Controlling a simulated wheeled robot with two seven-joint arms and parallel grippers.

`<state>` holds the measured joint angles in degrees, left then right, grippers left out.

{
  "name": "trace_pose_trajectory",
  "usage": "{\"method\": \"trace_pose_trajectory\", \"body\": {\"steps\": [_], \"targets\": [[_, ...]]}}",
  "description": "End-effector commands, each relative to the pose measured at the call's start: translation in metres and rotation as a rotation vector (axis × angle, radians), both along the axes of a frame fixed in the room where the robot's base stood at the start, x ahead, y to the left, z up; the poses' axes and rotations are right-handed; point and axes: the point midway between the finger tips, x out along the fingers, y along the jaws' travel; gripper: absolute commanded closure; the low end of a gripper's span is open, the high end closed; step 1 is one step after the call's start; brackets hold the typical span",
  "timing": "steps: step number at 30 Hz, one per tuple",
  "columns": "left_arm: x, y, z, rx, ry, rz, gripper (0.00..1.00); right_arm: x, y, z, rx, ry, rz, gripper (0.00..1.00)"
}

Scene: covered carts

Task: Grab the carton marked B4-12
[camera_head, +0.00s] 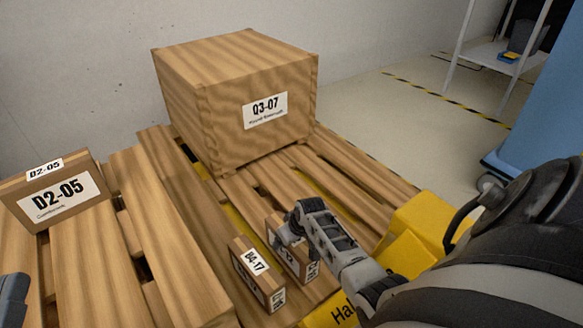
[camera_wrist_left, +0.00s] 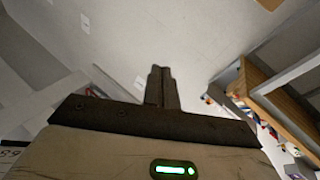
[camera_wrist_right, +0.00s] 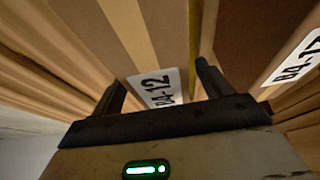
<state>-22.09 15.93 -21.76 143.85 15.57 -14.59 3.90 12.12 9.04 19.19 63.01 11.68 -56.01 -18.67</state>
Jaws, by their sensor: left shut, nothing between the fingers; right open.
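The carton marked B4-12 (camera_head: 296,260) stands on the wooden pallet just behind and right of a similar carton marked B4-17 (camera_head: 258,285). My right gripper covers much of it in the head view. In the right wrist view the B4-12 label (camera_wrist_right: 158,88) lies between the fingertips of my open right gripper (camera_wrist_right: 160,75). I cannot tell whether the fingers touch the carton. My left gripper (camera_wrist_left: 161,70) is shut and empty, away from the cartons, facing the pale floor and wall. A grey part of my left arm shows at the head view's left edge.
A large wooden-looking box marked Q3-07 (camera_head: 240,100) stands at the back of the pallet. A carton marked D2-05 (camera_head: 58,195) is at the left. Yellow parts (camera_head: 410,240) lie beside my right arm. A blue cart (camera_head: 545,110) and white shelf (camera_head: 495,52) stand at the right.

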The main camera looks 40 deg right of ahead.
Motion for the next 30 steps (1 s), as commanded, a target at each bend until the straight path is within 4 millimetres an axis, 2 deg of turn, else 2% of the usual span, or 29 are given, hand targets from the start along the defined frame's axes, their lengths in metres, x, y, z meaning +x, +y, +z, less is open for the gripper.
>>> {"method": "trace_pose_trajectory", "body": {"steps": [1,4,12,14,20,21,27,30], "targets": [[0.001,0.0,0.003,0.016,-0.062,0.005,1.0,0.002,0.0,-0.008,0.0,-0.001,-0.001,0.22],[0.001,0.001,0.014,0.035,-0.14,0.015,1.0,0.005,-0.001,-0.012,-0.001,-0.001,-0.001,0.22],[0.001,0.001,0.019,0.041,-0.168,0.019,1.0,0.005,-0.001,-0.011,-0.001,-0.001,0.0,0.22],[0.001,0.001,0.019,0.04,-0.168,0.018,1.0,0.005,-0.001,-0.011,-0.001,-0.001,0.0,0.36],[0.001,0.001,0.019,0.04,-0.166,0.018,1.0,0.005,-0.001,-0.011,-0.001,-0.001,0.0,0.91],[0.001,0.001,0.019,0.04,-0.166,0.018,1.0,0.007,-0.001,-0.009,-0.002,-0.006,-0.001,0.94],[0.001,0.001,0.02,0.04,-0.165,0.017,1.0,0.007,-0.001,-0.008,-0.002,-0.006,-0.001,0.94],[0.001,0.0,0.021,0.032,-0.137,0.01,1.0,0.007,-0.001,-0.002,-0.002,-0.006,-0.001,0.94]]}}
